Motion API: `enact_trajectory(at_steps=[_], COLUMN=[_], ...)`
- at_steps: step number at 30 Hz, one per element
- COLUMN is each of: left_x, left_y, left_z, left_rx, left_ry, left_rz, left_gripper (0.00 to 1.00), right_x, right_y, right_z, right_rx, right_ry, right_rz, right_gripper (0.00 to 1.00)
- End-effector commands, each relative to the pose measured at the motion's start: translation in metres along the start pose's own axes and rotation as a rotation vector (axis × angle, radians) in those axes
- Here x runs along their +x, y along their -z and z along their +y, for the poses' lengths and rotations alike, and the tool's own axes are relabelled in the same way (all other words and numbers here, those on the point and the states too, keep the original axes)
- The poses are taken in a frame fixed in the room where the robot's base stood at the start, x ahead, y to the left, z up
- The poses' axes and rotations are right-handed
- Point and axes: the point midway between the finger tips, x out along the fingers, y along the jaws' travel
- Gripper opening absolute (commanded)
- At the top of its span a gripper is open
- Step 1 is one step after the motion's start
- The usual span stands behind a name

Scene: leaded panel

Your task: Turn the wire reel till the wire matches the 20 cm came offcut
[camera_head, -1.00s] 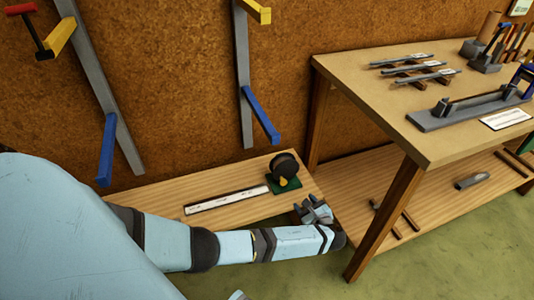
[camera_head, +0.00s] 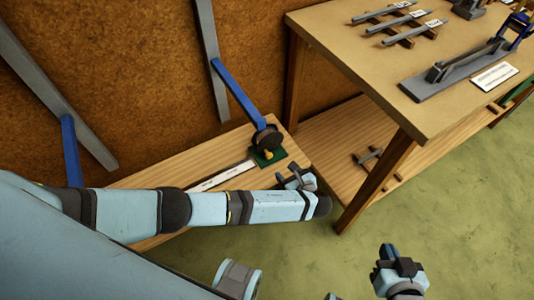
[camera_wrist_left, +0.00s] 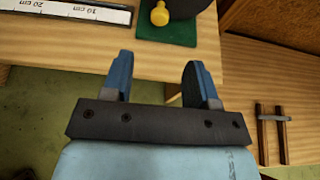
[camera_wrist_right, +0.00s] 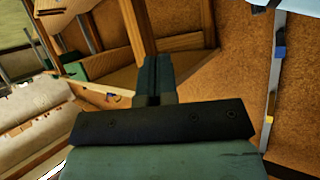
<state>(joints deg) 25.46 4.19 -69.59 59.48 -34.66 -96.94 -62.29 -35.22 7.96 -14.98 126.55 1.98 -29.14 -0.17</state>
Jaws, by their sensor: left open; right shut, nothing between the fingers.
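The wire reel (camera_head: 268,138) is dark and round and stands on a green base (camera_head: 279,155) at the right end of the low bench. Its yellow knob (camera_wrist_left: 160,13) shows in the left wrist view. A white strip (camera_head: 222,177) lies left of the reel; its marks read 10 cm and 20 cm in the left wrist view (camera_wrist_left: 70,10). I cannot make out the wire or a separate came offcut. My left gripper (camera_wrist_left: 158,72) is open and empty, just in front of the green base, apart from the knob. My right gripper (camera_head: 390,258) is shut and empty, over the floor.
A taller table (camera_head: 385,75) stands at the right, with grey strips, a long grey fixture (camera_head: 460,72) and a white card on top. Its lower shelf (camera_head: 335,140) holds small parts. A blue bracket arm (camera_head: 238,90) projects from the wall behind the reel. The floor at right is clear.

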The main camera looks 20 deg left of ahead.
Motion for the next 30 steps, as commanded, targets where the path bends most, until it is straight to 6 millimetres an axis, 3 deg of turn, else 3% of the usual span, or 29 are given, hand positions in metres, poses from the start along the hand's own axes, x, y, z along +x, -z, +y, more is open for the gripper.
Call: enact_trajectory(at_steps=[9, 15, 21, 30], left_x=[0.071, 0.104, 0.119, 0.121], left_y=[0.002, 0.002, 0.0, 0.0], left_z=[0.001, 0.0, 0.0, 0.0], left_rx=[0.0, -0.001, -0.002, -0.001], left_ry=[-0.003, -0.001, 0.0, 0.0], left_rz=[-0.004, -0.002, -0.001, 0.0], left_gripper=[0.54, 0.54, 0.54, 0.54], right_x=[0.004, 0.005, 0.006, 0.005], right_y=[-0.004, -0.002, 0.002, 0.007], right_z=[-0.002, -0.004, -0.007, -0.007], right_rx=[0.01, 0.016, 0.022, 0.02], right_ry=[0.013, 0.021, 0.03, 0.032], right_rz=[0.026, 0.045, 0.068, 0.082], right_gripper=[0.0, 0.0, 0.0, 0.0])
